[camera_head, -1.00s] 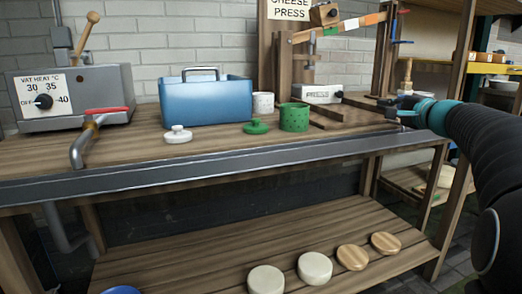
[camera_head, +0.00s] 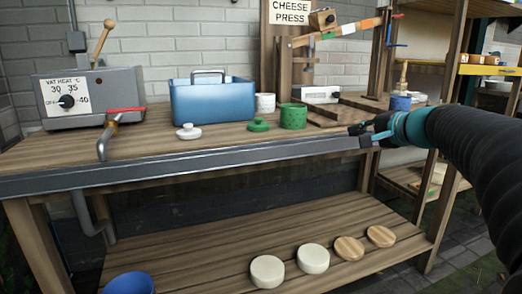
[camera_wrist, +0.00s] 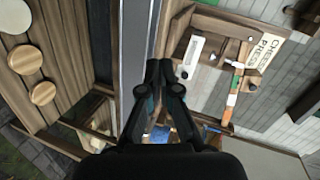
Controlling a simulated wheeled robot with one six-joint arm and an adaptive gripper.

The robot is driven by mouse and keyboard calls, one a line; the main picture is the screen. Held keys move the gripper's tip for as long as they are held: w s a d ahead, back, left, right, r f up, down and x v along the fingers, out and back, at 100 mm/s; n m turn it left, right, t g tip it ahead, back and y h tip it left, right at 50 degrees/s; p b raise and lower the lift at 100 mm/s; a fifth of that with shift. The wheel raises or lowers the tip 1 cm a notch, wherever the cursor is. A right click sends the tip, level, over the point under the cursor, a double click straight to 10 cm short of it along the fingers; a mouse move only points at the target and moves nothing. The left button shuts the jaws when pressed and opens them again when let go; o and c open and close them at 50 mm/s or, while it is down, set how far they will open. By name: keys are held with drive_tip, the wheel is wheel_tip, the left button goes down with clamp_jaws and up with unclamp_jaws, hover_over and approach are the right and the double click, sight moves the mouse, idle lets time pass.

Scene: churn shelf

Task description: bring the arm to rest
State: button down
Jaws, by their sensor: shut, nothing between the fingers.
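My gripper (camera_head: 368,132) is at the right of the head view, at the front edge of the wooden bench (camera_head: 215,147) near its right end. Its fingers are shut with nothing between them. In the wrist view the gripper (camera_wrist: 163,75) points along the metal front rail of the bench (camera_wrist: 142,40), with both fingertips close together. My arm reaches in from the right edge of the head view. I cannot tell whether the fingers touch the rail.
On the bench are a vat heat box (camera_head: 90,97), a blue vat (camera_head: 212,101), a white lid (camera_head: 188,132), a green mould (camera_head: 293,116) and the cheese press (camera_head: 340,40). Several round pieces and a blue bowl (camera_head: 128,283) are on the lower shelf. Shelving (camera_head: 455,90) stands right.

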drive_tip(key=s+a+f+n+g+p, duration=0.2)
drive_tip(key=s+a+f+n+g, duration=0.15)
drive_tip(key=s+a, duration=0.5)
drive_tip(key=s+f+n+g+h+p, duration=0.1)
drive_tip(key=s+f+n+h, duration=0.1)
drive_tip(key=s+f, duration=0.3)
drive_tip(key=s+f+n+g+h+p, duration=0.2)
drive_tip(key=s+f+n, duration=0.1)
drive_tip(key=s, duration=0.8)
drive_tip(key=s+f+n+g+h+p, duration=0.1)
drive_tip(key=s+f+n+h, duration=0.1)
drive_tip(key=s+f, duration=0.4)
drive_tip(key=shift+s+d+f, duration=0.25)
drive_tip(key=shift+s+f, duration=0.05)
drive_tip(key=shift+s, duration=0.85)
drive_tip(key=shift+n, duration=0.25)
